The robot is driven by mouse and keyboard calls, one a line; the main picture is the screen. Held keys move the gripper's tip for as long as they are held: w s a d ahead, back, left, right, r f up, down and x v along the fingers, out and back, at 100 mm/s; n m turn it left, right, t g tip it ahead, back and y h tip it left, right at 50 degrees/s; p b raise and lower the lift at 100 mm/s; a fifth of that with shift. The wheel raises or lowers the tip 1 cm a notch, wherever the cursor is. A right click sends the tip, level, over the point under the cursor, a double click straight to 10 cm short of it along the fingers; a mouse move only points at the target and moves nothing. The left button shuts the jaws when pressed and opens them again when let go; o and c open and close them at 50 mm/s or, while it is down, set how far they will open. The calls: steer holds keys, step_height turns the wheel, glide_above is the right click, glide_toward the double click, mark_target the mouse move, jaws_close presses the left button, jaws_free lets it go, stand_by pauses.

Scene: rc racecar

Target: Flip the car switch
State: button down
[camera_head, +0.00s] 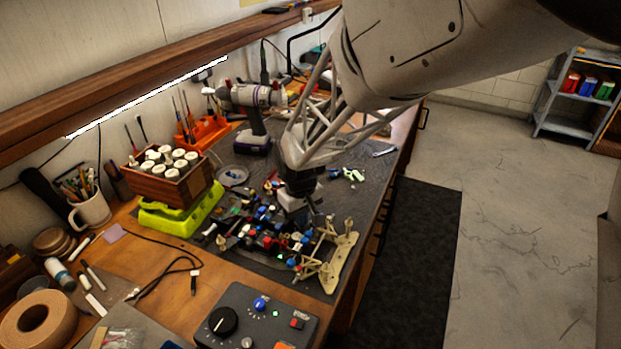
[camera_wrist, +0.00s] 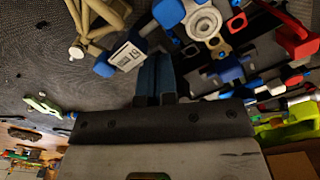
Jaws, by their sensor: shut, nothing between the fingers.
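The partly stripped RC car (camera_head: 275,232) lies on the dark work mat, with blue, red and black parts and a beige frame end (camera_head: 335,255). My gripper (camera_head: 312,205) is low over the car's far side in the head view. In the wrist view its two dark fingers (camera_wrist: 158,58) are together with nothing between them. A white labelled block (camera_wrist: 127,57) with blue ends is just left of the fingertips; contact cannot be told. Beige frame bars (camera_wrist: 92,25) and a round grey part (camera_wrist: 203,22) also show there. I cannot make out the switch clearly.
A yellow-green tray (camera_head: 172,217) and a wooden box of white-capped bottles (camera_head: 170,178) stand left of the car. A drill (camera_head: 253,115) stands behind. A control box (camera_head: 255,318) with knobs is at the front.

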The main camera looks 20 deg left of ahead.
steer(key=shift+f, duration=0.3)
steer(key=shift+r, duration=0.1)
stand_by(0.3)
steer(key=shift+r, duration=3.4)
